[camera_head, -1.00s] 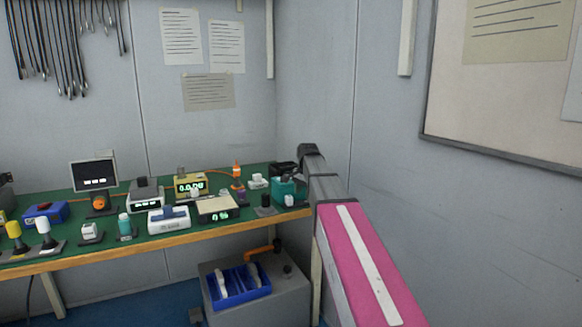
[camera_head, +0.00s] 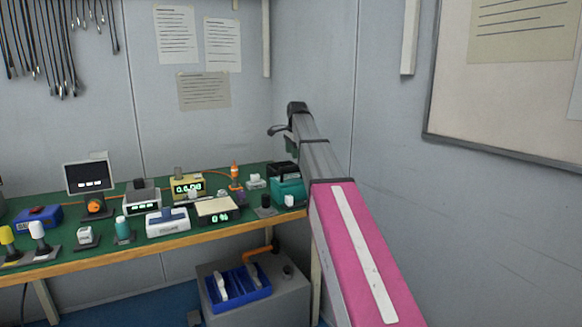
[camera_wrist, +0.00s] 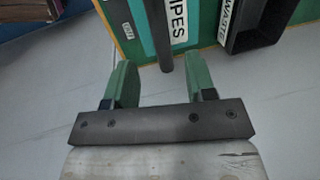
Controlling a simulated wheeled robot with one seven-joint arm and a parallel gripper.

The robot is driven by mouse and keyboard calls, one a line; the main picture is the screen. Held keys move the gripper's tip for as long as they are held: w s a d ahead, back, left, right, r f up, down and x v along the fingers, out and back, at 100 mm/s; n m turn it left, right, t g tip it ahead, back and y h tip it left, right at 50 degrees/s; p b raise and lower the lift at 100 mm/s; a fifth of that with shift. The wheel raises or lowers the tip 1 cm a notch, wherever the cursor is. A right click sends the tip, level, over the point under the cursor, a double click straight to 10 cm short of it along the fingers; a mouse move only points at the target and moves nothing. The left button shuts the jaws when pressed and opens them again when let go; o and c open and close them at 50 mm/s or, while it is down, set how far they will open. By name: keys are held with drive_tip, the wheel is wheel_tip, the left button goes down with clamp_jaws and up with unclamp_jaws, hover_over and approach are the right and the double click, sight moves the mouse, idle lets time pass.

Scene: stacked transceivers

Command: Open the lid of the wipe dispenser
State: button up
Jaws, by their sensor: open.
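A teal box with a dark top (camera_head: 288,190), apparently the wipe dispenser, stands at the right end of the green bench. My arm partly hides its right side. I cannot make out the lid.
A black open bin (camera_wrist: 255,25) beside a "WASTE" label is at the wrist view's top right. The bench (camera_head: 130,250) holds a monitor, a scale (camera_head: 218,209) and several small items. A blue tray (camera_head: 238,288) is on a grey cabinet below. The wall is close at the right.

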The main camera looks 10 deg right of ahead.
drive_tip(key=f, duration=0.3)
drive_tip(key=w+f, duration=0.1)
drive_tip(key=f, duration=0.2)
drive_tip(key=shift+w+a+f, duration=0.15)
drive_tip(key=shift+a+f, duration=0.05)
drive_tip(key=shift+f, duration=0.2)
drive_tip(key=shift+c, duration=0.3)
clamp_jaws()
